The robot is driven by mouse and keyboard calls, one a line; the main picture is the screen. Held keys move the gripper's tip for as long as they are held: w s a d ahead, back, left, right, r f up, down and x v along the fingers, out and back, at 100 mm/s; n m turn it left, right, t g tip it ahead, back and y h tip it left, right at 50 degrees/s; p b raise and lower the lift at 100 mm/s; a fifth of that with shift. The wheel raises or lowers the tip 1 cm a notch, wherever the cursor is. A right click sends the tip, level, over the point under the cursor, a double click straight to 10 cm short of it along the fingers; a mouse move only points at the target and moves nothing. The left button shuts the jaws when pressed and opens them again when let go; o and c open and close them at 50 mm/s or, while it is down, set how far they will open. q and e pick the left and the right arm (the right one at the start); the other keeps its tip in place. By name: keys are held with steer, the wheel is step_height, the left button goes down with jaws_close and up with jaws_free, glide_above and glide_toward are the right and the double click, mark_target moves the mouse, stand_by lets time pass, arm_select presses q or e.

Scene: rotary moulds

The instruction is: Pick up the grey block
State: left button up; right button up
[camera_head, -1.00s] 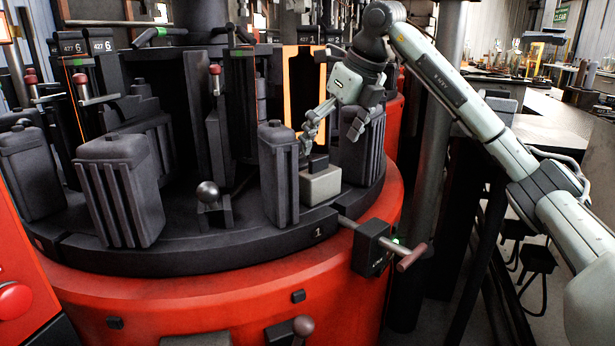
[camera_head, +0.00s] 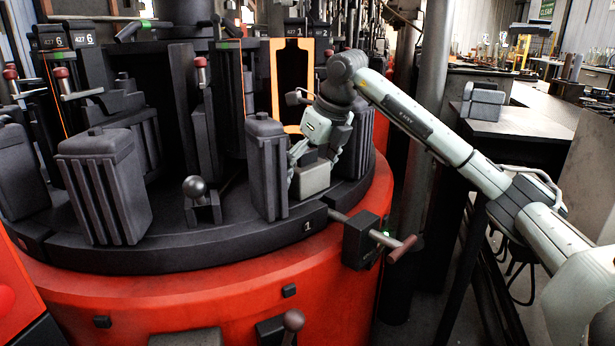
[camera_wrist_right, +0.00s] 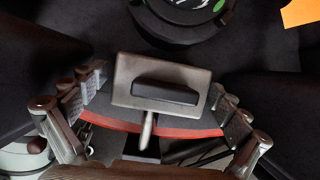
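The grey block (camera_head: 313,180) sits on the black rim of the rotary mould machine, between two dark ribbed mould halves. In the right wrist view the block (camera_wrist_right: 122,88) shows from above, with a black bar-shaped part (camera_wrist_right: 165,92) on its top. My right gripper (camera_head: 315,160) is low over the block, with its fingers spread to either side. In the wrist view my right gripper (camera_wrist_right: 158,84) is open, with small gaps seen between the fingertips and the block. My left gripper is not in view.
A dark mould half (camera_head: 267,168) stands close left of the block, and another (camera_head: 357,140) close right. A clamp with a brown handle (camera_head: 402,248) juts from the red base (camera_head: 345,235). A worktable (camera_head: 535,122) stands at the right.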

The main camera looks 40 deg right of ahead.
steer(key=c, duration=1.7)
steer(key=shift+r, duration=0.15)
steer(key=shift+c, duration=0.4)
